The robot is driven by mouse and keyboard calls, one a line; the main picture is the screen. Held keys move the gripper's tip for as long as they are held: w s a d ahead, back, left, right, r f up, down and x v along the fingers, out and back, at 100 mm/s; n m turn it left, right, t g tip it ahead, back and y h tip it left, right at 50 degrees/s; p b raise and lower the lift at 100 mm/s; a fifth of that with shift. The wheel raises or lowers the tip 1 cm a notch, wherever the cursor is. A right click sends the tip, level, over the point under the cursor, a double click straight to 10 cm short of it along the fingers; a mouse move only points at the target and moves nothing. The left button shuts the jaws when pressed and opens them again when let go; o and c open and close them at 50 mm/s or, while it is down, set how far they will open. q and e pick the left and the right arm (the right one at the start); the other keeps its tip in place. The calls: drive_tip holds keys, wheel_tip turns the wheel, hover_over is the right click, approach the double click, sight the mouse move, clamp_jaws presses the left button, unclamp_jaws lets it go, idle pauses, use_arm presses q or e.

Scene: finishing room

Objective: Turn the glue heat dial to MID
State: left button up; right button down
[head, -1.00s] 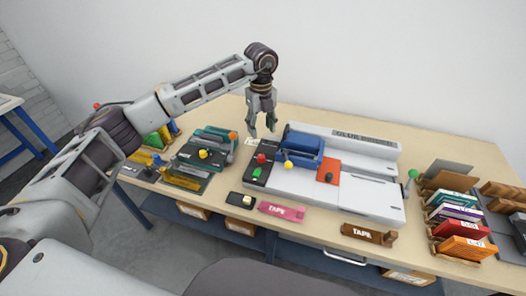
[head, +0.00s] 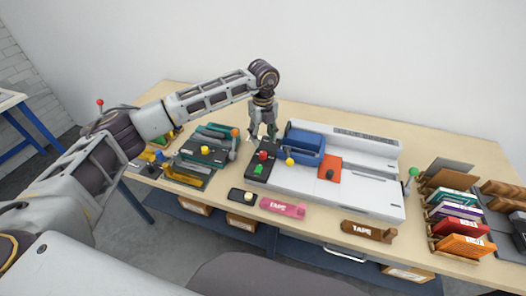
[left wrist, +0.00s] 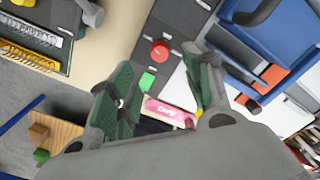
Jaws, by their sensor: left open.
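The white glue binder (head: 290,182) lies on the wooden bench, with a blue clamp part (head: 304,147) on it. A dark round knob on an orange plate (head: 328,165) looks like the heat dial (head: 329,174); no MID mark is legible. My left gripper (head: 263,136) points down, open and empty, just behind the black panel. In the left wrist view, the red knob (left wrist: 160,53) and green switch (left wrist: 147,80) show by the open fingers. My right gripper is out of view.
Teal and black devices with a yellow knob (head: 205,150) stand left of the binder. A green-topped lever (head: 413,172) and racked coloured books (head: 460,225) stand right.

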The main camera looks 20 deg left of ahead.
sight(263, 153)
use_arm(q)
wheel_tip(263, 153, down, 7)
drive_tip(key=shift+r+p, duration=0.15)
drive_tip(key=shift+p, duration=0.25)
drive_tip(key=shift+f, duration=0.9)
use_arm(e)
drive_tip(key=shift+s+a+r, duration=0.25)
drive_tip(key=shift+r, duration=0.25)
use_arm(q)
drive_tip(key=c, duration=0.9)
drive_tip(key=shift+c, duration=0.8)
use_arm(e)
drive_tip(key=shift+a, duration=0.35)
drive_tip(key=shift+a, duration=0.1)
